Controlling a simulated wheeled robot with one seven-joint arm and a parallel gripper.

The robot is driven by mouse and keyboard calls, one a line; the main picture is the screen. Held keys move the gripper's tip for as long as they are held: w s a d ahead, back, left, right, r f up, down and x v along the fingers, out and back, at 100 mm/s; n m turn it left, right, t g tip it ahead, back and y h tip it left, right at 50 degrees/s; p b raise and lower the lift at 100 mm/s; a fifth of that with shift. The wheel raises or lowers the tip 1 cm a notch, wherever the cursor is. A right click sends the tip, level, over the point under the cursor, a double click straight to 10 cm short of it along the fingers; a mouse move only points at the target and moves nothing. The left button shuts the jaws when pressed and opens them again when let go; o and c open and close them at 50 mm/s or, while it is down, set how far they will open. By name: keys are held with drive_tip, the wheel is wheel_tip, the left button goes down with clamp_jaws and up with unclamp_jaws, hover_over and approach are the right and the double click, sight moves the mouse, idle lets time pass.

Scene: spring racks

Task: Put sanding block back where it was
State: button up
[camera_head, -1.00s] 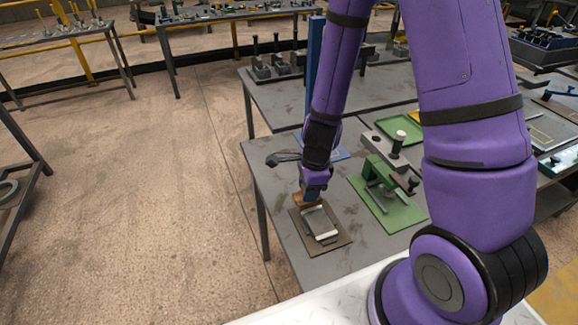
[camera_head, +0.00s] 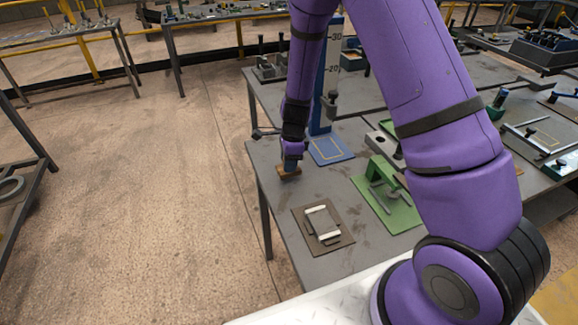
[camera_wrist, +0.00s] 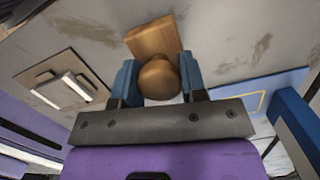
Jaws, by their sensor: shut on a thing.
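The sanding block (camera_head: 288,170) is a light brown wooden block with a round knob. In the wrist view, the blue fingers of my gripper (camera_wrist: 158,82) are shut on the knob, with the wooden block (camera_wrist: 153,38) beyond it. In the head view my gripper (camera_head: 291,156) holds the block over the table near its left edge; how high it hangs is hard to tell. A blue mat (camera_head: 345,157) with a yellow outline is right of it. A brown board (camera_head: 303,213) with white strips on a dark piece lies nearer; it shows also in the wrist view (camera_wrist: 36,78).
A tall blue post (camera_head: 327,75) with number marks stands behind the blue mat. A green plate (camera_head: 402,214) with a green fixture lies to the right. The grey table (camera_head: 272,198) is bare between the block and the brown board. The floor left of the table is open.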

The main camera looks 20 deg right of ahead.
drive_tip(key=shift+f, duration=1.15)
drive_tip(key=shift+f, duration=0.1)
drive_tip(key=o, duration=0.9)
